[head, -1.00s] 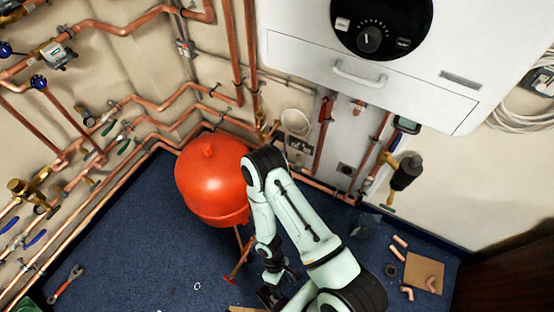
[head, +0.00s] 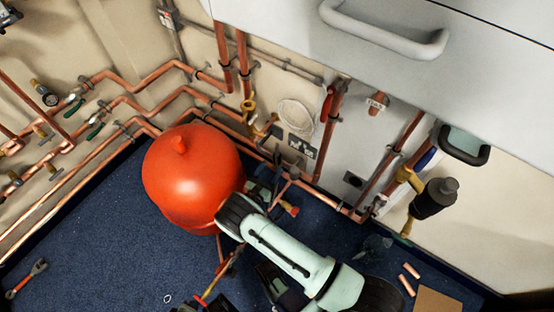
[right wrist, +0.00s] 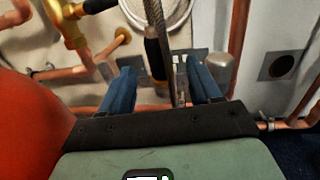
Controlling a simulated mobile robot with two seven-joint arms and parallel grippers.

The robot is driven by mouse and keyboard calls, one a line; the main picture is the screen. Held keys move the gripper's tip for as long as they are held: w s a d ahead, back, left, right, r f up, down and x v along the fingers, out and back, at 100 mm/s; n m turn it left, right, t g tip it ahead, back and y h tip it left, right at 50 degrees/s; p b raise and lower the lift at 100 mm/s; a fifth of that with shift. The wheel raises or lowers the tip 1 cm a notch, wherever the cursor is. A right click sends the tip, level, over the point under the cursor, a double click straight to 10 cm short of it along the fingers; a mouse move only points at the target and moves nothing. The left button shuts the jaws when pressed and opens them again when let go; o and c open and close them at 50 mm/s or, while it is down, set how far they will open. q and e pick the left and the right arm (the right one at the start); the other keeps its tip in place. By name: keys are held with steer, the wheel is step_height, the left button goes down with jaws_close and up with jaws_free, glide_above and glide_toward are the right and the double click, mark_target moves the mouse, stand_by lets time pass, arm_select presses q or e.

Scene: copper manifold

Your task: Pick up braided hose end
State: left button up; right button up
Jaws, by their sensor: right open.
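A grey braided hose (right wrist: 158,30) hangs down the middle of the right wrist view. Its lower end (right wrist: 177,88) shows between the two blue fingers of my right gripper (right wrist: 163,78). The fingers are apart, with clear gaps on both sides of the hose. I cannot tell how far the hose lies beyond the fingertips. In the head view my right gripper (head: 279,178) is small and partly hidden by my arm, just right of the red vessel and near the wall pipes. The hose is too small to make out there.
The red vessel (head: 190,180) stands close on the left of my right arm; it also fills the left edge of the wrist view (right wrist: 25,125). Copper pipes (head: 330,130) run along the wall. A white boiler (head: 300,35) hangs above.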

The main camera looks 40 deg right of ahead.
mark_target(276, 161)
steer(key=x, duration=0.3)
steer(key=shift+d, duration=0.25)
steer(key=b+x, duration=0.1)
steer(key=x, duration=0.4)
steer(key=shift+w+a+b, duration=0.1)
steer(key=shift+w+b, duration=0.05)
steer(key=shift+b, duration=0.2)
arm_select(q)
steer(key=shift+g, duration=0.7)
steer(key=s+f, duration=0.3)
steer(key=shift+s+a+f, duration=0.15)
steer(key=shift+s+a, duration=0.05)
steer(key=shift+s, duration=0.1)
arm_select(e)
steer(key=c, duration=1.1)
